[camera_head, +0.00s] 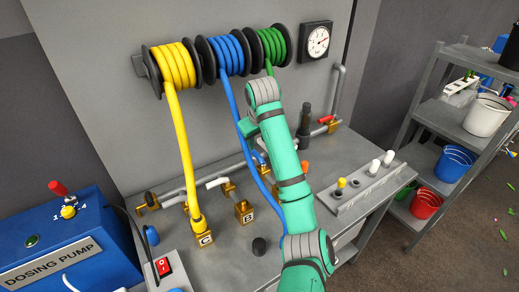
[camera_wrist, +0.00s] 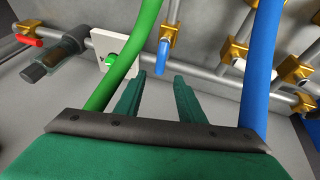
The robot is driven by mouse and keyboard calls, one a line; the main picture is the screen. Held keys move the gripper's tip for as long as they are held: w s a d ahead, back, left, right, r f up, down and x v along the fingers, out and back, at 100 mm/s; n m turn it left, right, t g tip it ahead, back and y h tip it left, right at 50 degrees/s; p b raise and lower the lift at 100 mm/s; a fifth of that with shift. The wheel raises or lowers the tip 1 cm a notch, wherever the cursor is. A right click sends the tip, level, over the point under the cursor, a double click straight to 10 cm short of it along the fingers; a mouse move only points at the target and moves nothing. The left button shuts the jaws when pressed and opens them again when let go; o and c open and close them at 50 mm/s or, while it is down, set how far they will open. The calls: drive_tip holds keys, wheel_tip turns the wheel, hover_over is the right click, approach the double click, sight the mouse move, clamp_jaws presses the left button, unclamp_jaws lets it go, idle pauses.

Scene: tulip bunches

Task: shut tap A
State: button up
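No label A shows in either view; the blocks marked C (camera_head: 205,239) and B (camera_head: 247,217) show in the head view, and my arm covers the bench to the right of B. In the wrist view, my gripper (camera_wrist: 159,77) is open and empty. A blue tap lever (camera_wrist: 163,54) hangs from a brass fitting (camera_wrist: 169,35), just beyond the gap between the fingertips and apart from them. I cannot tell whether it belongs to tap A. In the head view my gripper is hidden behind my arm.
A green hose (camera_wrist: 134,45) passes left of my fingers and a blue hose (camera_wrist: 259,70) right. Farther off are a white lever (camera_wrist: 238,63), a white plate with a green knob (camera_wrist: 111,60) and a red lever (camera_wrist: 29,40). A dosing pump (camera_head: 65,250) stands left, shelves right.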

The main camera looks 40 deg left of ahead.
sight(256, 153)
drive_tip(key=x, duration=0.9)
drive_tip(key=shift+f, duration=0.1)
clamp_jaws()
